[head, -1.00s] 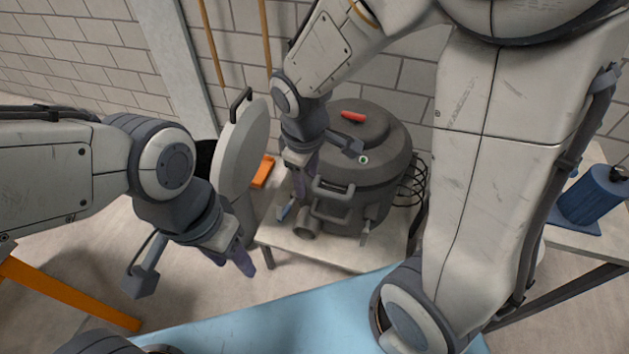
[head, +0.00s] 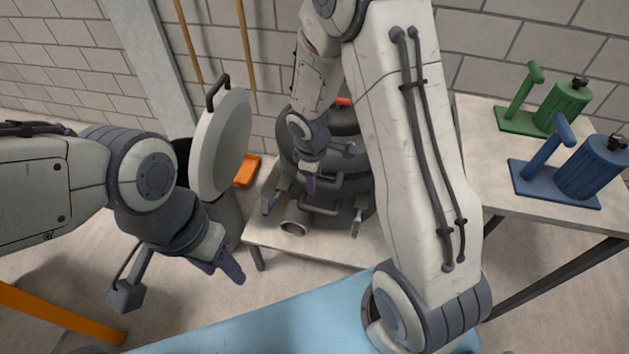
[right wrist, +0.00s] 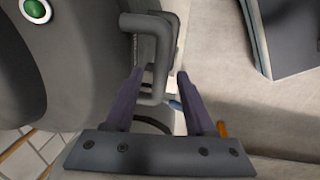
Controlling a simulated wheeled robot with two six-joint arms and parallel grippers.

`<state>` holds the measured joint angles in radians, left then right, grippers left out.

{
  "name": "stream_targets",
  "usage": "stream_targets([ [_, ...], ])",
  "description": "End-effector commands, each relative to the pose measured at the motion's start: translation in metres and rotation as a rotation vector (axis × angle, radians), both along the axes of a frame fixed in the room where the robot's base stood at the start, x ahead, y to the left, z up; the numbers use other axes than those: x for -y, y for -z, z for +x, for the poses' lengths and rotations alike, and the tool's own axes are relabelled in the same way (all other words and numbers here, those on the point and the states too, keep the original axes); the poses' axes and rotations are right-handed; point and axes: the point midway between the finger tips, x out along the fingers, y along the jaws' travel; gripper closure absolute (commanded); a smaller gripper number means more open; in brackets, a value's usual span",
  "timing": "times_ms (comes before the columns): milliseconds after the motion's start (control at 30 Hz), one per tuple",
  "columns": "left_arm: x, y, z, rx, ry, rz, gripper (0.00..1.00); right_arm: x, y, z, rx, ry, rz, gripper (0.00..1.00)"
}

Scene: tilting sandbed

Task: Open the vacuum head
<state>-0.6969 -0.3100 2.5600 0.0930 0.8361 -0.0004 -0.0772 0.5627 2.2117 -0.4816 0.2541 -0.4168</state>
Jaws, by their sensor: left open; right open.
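The dark grey vacuum (head: 345,178) stands on a pale table, partly hidden by my right arm. A bit of its red top part (head: 342,101) shows behind the arm. Latches sit at its front left (head: 270,203) and front right (head: 357,222), with a hose port (head: 293,228) low in front. My right gripper (head: 311,185) is open at the front of the vacuum. In the right wrist view, a grey bar handle (right wrist: 158,88) lies between its open fingers (right wrist: 160,95); contact cannot be told. My left gripper (head: 228,272) is open and empty, well left of the vacuum.
A bin with a raised round lid (head: 222,140) stands left of the vacuum, an orange object (head: 247,170) beside it. A side table (head: 480,170) at right holds a green device (head: 562,105) and a blue device (head: 590,168). A light blue surface (head: 270,325) lies in front.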

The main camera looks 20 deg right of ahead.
Motion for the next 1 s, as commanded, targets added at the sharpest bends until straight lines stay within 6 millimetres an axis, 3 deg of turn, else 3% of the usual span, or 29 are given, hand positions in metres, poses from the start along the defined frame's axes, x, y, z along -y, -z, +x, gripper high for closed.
stream_targets([
  [333,0.0,0.0015,0.0,0.0,0.0,0.0,0.5,0.0005,0.004,0.0009,0.001,0.001,0.001,0.45],
  [467,0.0,0.0015,0.0,0.0,0.0,0.0,0.5,0.0005,0.0039,0.0008,0.0,0.001,0.0,0.95],
  [500,0.0,0.0015,0.0,0.0,0.0,0.0,0.5,0.0005,0.0039,0.0008,0.0,0.001,0.0,1.0],
  [1000,0.0,0.0015,0.0,0.0,0.0,0.0,0.5,0.0006,0.0037,0.0007,0.0,0.001,0.0,1.0],
])
